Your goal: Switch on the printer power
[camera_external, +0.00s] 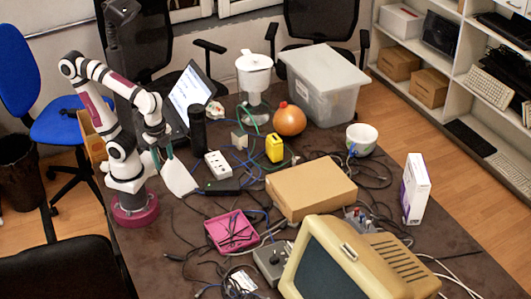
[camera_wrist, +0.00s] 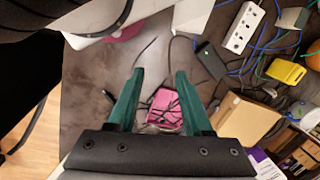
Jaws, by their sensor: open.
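I cannot make out a clear printer or its power switch in either view. A white power strip (camera_external: 217,164) lies on the dark table, and it also shows in the wrist view (camera_wrist: 243,28). A black adapter (camera_external: 222,187) lies just in front of it, with cables around it. A grey box with small controls (camera_external: 271,262) stands beside the beige monitor (camera_external: 352,262). My gripper (camera_wrist: 156,76) is open, with two green fingers apart and nothing between them. It hangs above the left part of the table in the external view (camera_external: 163,153).
A magenta tray (camera_external: 232,232) with cables lies near the front. A brown box (camera_external: 311,188), a yellow device (camera_external: 274,148), an orange round object (camera_external: 289,119), a mug (camera_external: 362,139) and a clear bin (camera_external: 322,84) crowd the table. Loose cables cover much of its middle.

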